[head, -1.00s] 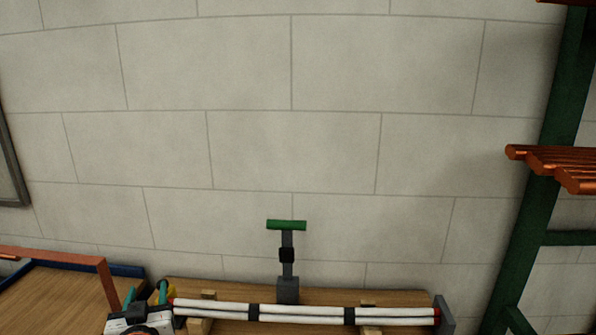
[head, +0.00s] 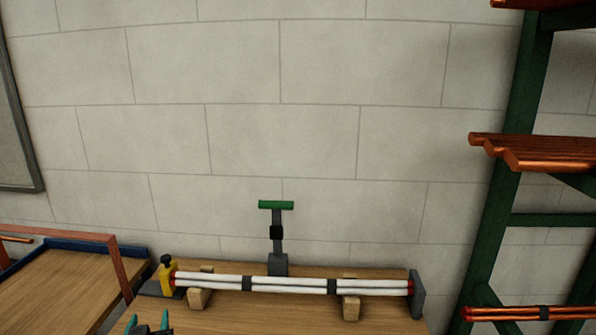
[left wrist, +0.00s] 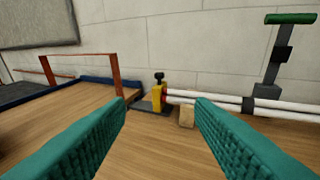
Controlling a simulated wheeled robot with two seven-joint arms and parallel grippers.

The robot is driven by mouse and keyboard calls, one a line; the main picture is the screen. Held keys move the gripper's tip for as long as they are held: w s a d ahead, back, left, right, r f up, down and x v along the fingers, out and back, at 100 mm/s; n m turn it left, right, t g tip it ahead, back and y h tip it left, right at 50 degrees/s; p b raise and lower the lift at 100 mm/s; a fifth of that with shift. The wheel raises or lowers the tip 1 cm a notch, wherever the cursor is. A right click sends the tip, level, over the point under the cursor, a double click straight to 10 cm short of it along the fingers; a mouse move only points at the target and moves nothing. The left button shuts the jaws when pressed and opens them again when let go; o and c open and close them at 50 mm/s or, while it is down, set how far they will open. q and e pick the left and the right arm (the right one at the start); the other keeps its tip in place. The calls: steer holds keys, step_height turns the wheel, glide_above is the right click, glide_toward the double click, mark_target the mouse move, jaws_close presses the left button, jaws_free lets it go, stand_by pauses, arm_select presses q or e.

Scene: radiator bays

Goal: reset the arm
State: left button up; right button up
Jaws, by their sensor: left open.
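My left gripper (head: 148,323) shows at the bottom edge of the head view, to the left of centre, with teal fingertips. In the left wrist view its two teal ribbed fingers (left wrist: 160,108) are spread apart with nothing between them. It is in front of the bench, apart from the bundle of white tubes (head: 290,285). The tubes have red ends and black bands and lie across wooden blocks (head: 199,297). A yellow clamp with a black knob (head: 168,277) stands at their left end. My right gripper is not in view.
A grey post with a green T-handle (head: 276,205) stands behind the tubes. A grey end plate (head: 417,295) is at their right end. A blue-edged tray with a copper-coloured frame (head: 121,268) is at left. A green rack (head: 507,190) holding copper pipes (head: 540,150) is at right.

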arm_select(q)
steer(key=s+d+f+m+g+h, duration=0.25)
steer(key=s+f+g, duration=0.2)
steer(key=s, duration=0.55)
steer(key=s+d+f+m+g+h, duration=0.1)
steer(key=s+d+f+g, duration=0.25)
steer(key=s+f, duration=0.4)
steer(key=s+d+f+m+g+h, duration=0.1)
steer(key=s+d+f+g, duration=0.25)
steer(key=s, duration=0.75)
step_height(320, 180, down, 28)
steer(key=s+g+b, duration=0.2)
steer(key=s+a+f+b, duration=0.1)
steer(key=s+a+f, duration=0.2)
steer(key=s+f, duration=1.3)
step_height(320, 180, down, 2)
steer(key=shift+s+a+f+m+g+b, duration=0.15)
steer(key=shift+m+g+b, duration=0.2)
steer(key=shift+m+g, duration=0.1)
